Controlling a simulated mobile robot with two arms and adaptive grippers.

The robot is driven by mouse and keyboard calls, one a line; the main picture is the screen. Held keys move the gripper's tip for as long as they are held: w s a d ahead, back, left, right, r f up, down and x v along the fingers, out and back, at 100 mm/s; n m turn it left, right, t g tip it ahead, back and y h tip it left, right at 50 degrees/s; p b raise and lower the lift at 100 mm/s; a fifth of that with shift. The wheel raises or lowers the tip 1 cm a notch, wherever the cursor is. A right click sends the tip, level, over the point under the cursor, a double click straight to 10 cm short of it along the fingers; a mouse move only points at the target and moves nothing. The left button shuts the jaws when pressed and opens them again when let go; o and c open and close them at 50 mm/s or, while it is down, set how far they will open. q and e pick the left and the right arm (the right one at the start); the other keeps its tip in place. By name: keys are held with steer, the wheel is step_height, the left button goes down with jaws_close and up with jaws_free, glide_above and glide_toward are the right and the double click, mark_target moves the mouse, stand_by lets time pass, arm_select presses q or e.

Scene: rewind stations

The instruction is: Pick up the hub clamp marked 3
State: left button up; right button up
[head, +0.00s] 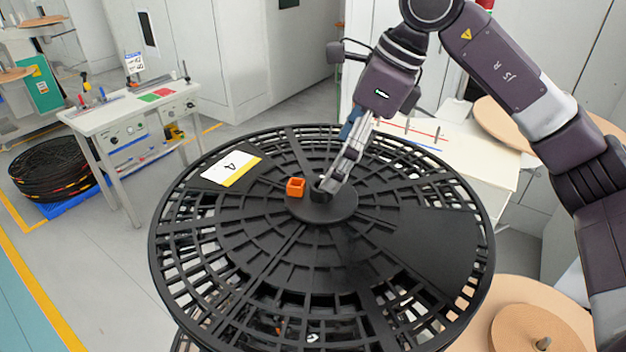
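A large black reel (400,249) with an open-grid face fills the middle of the head view. My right gripper (329,186) points down at the reel's hub (338,208), with its fingertips at a small black part (319,195) in the centre. I cannot tell whether the fingers grip that part or only stand beside it. A small orange hollow block (296,187) sits on the reel just left of the fingertips. No number 3 is readable on any part, so I cannot tell which is the hub clamp marked 3. My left gripper is not in view.
A white card marked 4 (231,168) lies on the reel. A white workbench (133,113) stands at the back left, with stacked black reels (52,170) on the floor beside it. A tan disc (541,333) lies at the lower right. Open floor lies left of the reel.

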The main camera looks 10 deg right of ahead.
mark_target(321, 192)
steer(key=shift+s+a+f+p, duration=0.3)
steer(key=shift+s+f+p, duration=0.15)
steer(key=shift+f, duration=0.2)
steer(key=shift+w+a+f+p, duration=0.2)
steer(key=shift+w+f+p, duration=0.05)
steer(key=shift+f+p, duration=0.3)
steer(key=f, duration=0.1)
steer(key=w+f, duration=0.1)
steer(key=a+f+p, duration=0.1)
steer(key=shift+w+f, duration=0.1)
steer(key=shift+w, duration=0.15)
steer(key=shift+f, duration=0.1)
steer(key=shift+s, duration=0.1)
steer(key=c, duration=1.2)
steer(key=shift+s+a, duration=0.1)
steer(key=c, duration=1.3)
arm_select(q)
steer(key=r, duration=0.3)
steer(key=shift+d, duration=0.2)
arm_select(e)
steer(key=shift+f, duration=0.1)
jaws_close()
